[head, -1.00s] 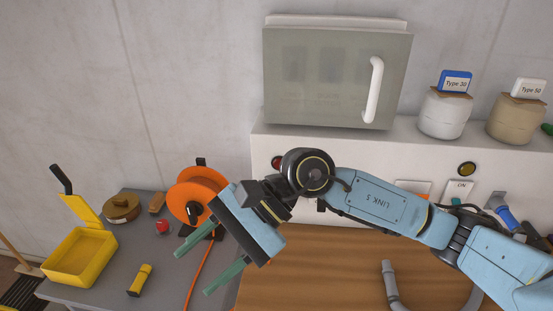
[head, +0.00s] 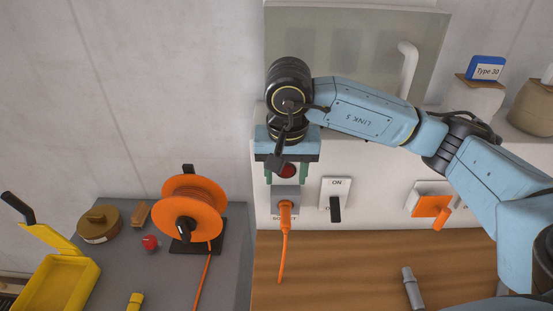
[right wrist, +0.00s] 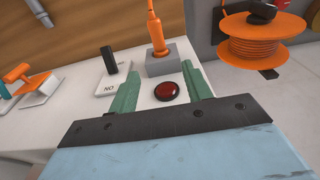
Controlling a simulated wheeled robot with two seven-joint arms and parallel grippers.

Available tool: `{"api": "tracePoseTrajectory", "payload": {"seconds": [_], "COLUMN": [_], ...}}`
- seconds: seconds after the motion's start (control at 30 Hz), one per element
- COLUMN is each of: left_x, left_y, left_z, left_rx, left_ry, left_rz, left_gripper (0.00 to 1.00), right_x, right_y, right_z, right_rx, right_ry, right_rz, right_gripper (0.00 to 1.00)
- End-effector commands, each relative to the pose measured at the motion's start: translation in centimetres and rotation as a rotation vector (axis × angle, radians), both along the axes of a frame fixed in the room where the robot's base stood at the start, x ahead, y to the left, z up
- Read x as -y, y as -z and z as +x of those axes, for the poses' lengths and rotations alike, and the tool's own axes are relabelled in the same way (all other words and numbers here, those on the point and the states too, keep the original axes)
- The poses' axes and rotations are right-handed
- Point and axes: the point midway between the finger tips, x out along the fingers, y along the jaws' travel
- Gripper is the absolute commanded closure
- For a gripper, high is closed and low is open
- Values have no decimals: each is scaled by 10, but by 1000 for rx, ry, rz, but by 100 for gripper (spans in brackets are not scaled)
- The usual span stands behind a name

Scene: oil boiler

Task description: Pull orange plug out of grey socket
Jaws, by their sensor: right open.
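The orange plug (head: 285,212) sits in the grey socket (head: 294,196) on the white panel, its orange cable hanging down over the wooden surface. In the right wrist view the plug (right wrist: 156,32) stands in the grey socket (right wrist: 165,67) just beyond the fingertips. My right gripper (head: 286,178) is open with its green fingers pointing down, just above the socket. In the right wrist view the open fingers (right wrist: 160,80) lie on either side of a red button (right wrist: 167,91), with nothing held. My left gripper is not in view.
An ON switch (head: 335,203) is right of the socket, with an orange-handled switch (head: 430,206) farther right. An orange cable reel (head: 192,205) stands on the grey table at left. A grey pipe (head: 412,285) rises at the wooden surface. A glass-front cabinet (head: 370,60) is behind my arm.

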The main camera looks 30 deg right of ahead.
Motion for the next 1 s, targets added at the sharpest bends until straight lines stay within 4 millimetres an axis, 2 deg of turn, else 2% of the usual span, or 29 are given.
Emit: {"api": "tracePoseTrajectory", "payload": {"seconds": [0.03,0.1,0.2,0.27,0.37,0.5,0.63,0.8,1.0], "left_x": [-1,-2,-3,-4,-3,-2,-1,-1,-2], "left_y": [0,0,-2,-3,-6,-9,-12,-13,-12], "left_z": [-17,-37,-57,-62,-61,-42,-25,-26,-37], "left_rx": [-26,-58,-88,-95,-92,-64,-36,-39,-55], "left_ry": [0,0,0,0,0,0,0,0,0], "left_rz": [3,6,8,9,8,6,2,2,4], "left_gripper": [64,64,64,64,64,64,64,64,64], "right_x": [0,1,2,3,4,5,7,7,7], "right_y": [7,19,38,50,69,94,111,122,125], "right_z": [0,0,2,3,6,8,10,12,12], "right_rx": [-5,-7,-7,-8,-6,-6,-3,-2,-1], "right_ry": [0,0,1,0,1,0,0,0,-1], "right_rz": [1,0,1,1,2,2,2,2,2], "right_gripper": [51,51,51,51,51,51,51,51,51]}}
